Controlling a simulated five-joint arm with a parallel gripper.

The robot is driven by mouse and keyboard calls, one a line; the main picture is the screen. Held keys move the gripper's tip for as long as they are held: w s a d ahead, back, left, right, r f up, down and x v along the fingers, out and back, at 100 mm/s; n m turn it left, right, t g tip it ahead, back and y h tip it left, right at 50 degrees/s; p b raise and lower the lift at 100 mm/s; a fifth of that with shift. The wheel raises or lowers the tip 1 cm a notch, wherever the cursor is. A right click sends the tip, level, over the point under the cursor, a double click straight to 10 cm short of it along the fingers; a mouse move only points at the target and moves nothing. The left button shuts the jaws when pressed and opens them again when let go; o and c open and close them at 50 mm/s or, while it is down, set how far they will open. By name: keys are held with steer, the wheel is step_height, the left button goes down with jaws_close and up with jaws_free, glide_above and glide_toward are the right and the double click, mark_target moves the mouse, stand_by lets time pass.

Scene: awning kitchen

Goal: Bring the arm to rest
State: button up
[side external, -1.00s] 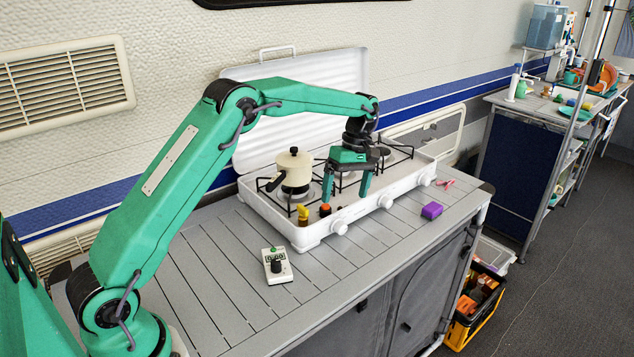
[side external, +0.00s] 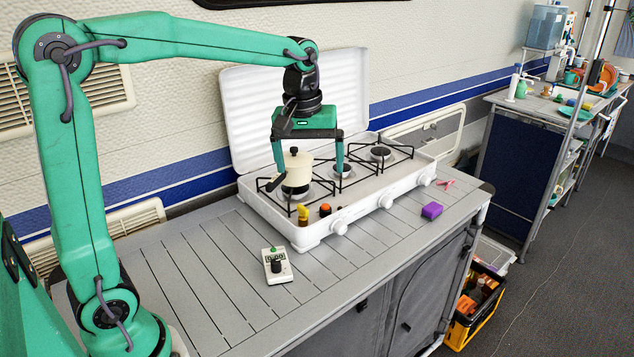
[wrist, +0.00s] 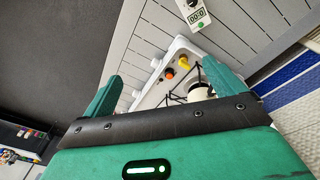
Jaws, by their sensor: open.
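My gripper (side external: 308,170) is open above the white camping stove, its fingers pointing down with nothing between them. In the wrist view the pot is mostly hidden behind my gripper.
A timer (side external: 277,266) lies on the slatted table (side external: 215,285) before the stove. A yellow item (side external: 303,214) and an orange-topped knob (side external: 325,209) are at the stove's front left. A purple block (side external: 432,210) and a pink item (side external: 445,184) lie to the right. The front left tabletop is clear.

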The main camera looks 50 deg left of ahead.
steer(key=s+d+f+m+t, duration=0.1)
steer(key=s+m, duration=0.3)
steer(key=s, duration=0.5)
steer(key=s+d+f+m+t, duration=0.1)
steer(key=s+m+t, duration=0.2)
steer(key=s, duration=0.6)
steer(key=shift+m, duration=0.8)
steer(key=shift+s+d, duration=0.1)
